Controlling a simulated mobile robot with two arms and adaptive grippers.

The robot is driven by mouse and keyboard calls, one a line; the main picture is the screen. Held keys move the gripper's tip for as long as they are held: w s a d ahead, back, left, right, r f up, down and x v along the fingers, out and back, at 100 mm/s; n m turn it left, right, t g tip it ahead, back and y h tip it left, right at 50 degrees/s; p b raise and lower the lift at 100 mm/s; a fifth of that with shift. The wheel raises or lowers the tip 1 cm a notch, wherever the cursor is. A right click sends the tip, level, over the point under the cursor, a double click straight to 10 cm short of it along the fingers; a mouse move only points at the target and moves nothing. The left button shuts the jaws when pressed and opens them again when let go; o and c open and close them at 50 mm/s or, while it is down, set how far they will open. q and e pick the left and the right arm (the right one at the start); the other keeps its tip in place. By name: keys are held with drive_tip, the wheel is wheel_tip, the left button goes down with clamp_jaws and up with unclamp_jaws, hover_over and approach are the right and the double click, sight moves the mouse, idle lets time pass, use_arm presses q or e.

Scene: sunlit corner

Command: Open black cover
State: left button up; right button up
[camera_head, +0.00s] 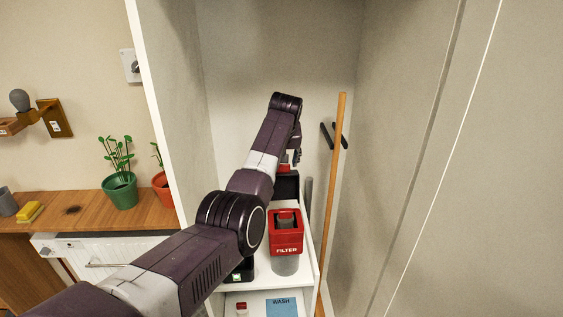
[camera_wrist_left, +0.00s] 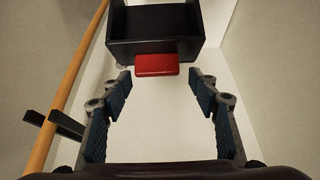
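A black box-like part (camera_head: 286,186), which may be the black cover, sits at the back of the white shelf inside the cabinet. In the left wrist view the black part (camera_wrist_left: 153,50) is at the top, with a red tab (camera_wrist_left: 156,65) on its near edge. My left gripper (camera_wrist_left: 163,85) is open and empty. Its fingers are spread to either side below the red tab, apart from it. In the head view my left gripper (camera_head: 294,158) is partly hidden by its own arm, near the red tab. My right gripper is not in view.
A red-topped FILTER container (camera_head: 286,247) stands on the shelf in front of the black part. A wooden pole (camera_head: 337,170) stands upright just right of the shelf, by a black wall hook (camera_head: 327,136). The cabinet's left wall (camera_head: 160,120) is close to my arm.

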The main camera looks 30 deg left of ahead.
use_arm(q)
drive_tip(key=shift+f, duration=0.1)
drive_tip(key=shift+s+d, duration=0.1)
drive_tip(key=shift+d, duration=0.1)
drive_tip(key=shift+s+d+r, duration=0.1)
drive_tip(key=shift+r, duration=0.25)
drive_tip(key=v, duration=1.1)
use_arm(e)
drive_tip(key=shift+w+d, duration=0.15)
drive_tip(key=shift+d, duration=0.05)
use_arm(q)
drive_tip(key=shift+r, duration=0.1)
